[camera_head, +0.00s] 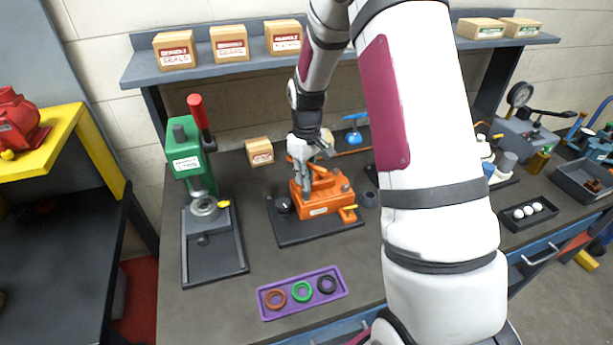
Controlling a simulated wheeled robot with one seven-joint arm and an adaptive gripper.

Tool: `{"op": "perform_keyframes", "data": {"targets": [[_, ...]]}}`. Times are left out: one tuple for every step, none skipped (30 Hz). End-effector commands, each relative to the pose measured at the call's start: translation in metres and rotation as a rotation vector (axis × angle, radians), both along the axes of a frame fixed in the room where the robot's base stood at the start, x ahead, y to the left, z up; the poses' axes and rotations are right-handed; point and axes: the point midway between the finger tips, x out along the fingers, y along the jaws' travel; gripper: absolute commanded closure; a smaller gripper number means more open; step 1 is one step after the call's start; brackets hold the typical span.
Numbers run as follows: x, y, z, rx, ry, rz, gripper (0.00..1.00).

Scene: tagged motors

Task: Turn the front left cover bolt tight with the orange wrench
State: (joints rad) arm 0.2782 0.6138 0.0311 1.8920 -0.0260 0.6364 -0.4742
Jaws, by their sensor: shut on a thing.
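The orange motor (335,203) stands on a dark base plate (292,238) in the middle of the bench, with a white label on its front. My gripper (301,188) points down over the motor's left part and is shut. A bit of orange shows at the fingers and looks like the orange wrench (291,158), mostly hidden by the gripper. The orange of wrench and motor is hard to tell apart. The front left cover bolt is hidden behind the fingers; I cannot tell whether the wrench sits on it.
A green press (187,152) with a red lever stands left. A purple tray (340,288) with three rings lies in front. Boxes sit on the shelf (195,73) above. A small box (260,152) stands behind the motor. My arm covers the bench's right middle.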

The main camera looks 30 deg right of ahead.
Motion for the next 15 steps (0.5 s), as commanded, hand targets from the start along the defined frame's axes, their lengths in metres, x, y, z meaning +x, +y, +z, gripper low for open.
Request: {"op": "perform_keyframes", "data": {"targets": [[0.0, 0.0, -0.002, 0.0, 0.0, 0.0, 1.0], [0.0, 0.0, -0.003, 0.0, 0.001, -0.001, 1.0], [0.0, 0.0, -0.005, 0.0, 0.001, -0.001, 1.0], [0.0, 0.0, -0.006, 0.0, 0.001, -0.001, 1.0], [0.0, 0.0, -0.007, 0.0, 0.001, -0.001, 1.0], [0.0, 0.0, -0.009, 0.0, 0.001, -0.001, 1.0], [0.0, 0.0, -0.01, 0.001, 0.001, -0.001, 1.0], [0.0, 0.0, -0.011, 0.001, 0.001, -0.001, 1.0], [0.0, 0.0, -0.013, 0.0, 0.002, -0.001, 1.0], [0.0, 0.0, -0.014, 0.0, 0.002, -0.001, 1.0], [0.0, 0.0, -0.015, 0.001, 0.001, -0.001, 1.0], [0.0, 0.0, -0.015, 0.0, 0.001, -0.001, 1.0], [0.0, 0.0, -0.015, 0.0, 0.001, -0.001, 1.0], [0.0, 0.0, -0.016, 0.0, 0.0, -0.001, 1.0], [0.0, 0.0, -0.016, 0.0, 0.0, -0.001, 1.0]]}}
